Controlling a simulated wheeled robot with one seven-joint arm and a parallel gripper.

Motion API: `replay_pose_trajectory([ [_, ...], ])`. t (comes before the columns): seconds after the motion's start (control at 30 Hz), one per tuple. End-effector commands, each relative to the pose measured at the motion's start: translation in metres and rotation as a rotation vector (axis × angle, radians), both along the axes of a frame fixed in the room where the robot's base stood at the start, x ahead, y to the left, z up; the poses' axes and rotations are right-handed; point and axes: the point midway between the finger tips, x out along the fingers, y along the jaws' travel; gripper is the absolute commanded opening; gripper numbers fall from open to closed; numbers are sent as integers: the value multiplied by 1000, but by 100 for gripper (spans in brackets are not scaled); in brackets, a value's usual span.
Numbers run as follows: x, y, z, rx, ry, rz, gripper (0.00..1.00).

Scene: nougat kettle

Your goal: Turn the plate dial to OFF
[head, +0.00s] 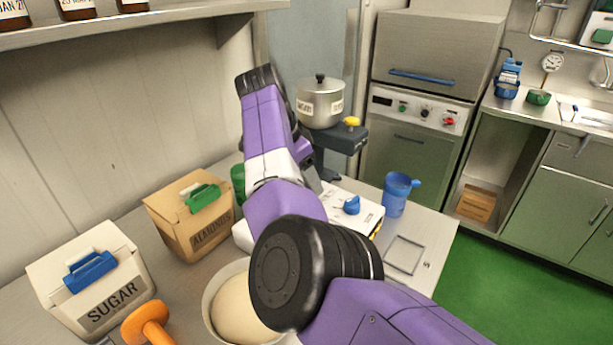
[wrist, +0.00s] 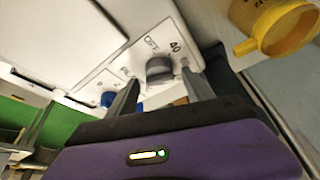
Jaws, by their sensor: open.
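The white hot plate (head: 369,214) stands on the bench in the head view, partly hidden behind my arm. In the wrist view its white front panel (wrist: 85,40) shows printed marks including OFF and 40. A dark grey dial (wrist: 159,69) sits beside these marks. Which mark it points to I cannot tell. My gripper (wrist: 162,82) is open, with one finger on each side of the dial's near side. Whether the fingers touch the dial I cannot tell. In the head view my arm hides the dial and the fingertips.
A blue knob (wrist: 108,99) lies left of the dial on the panel; a blue knob (head: 350,205) shows in the head view. A yellow cup-like thing (wrist: 275,24) is at the wrist view's upper right. A blue jug (head: 396,195), almonds box (head: 190,225) and sugar box (head: 88,275) stand around.

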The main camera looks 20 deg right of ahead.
Motion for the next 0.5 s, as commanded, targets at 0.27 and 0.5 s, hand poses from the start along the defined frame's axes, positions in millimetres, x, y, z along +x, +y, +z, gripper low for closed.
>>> replay_pose_trajectory([
  [0.27, 0, 0, 0, 0, 0, 0, 15],
  [0.5, 0, 0, 1, -1, 1, 6, 0],
])
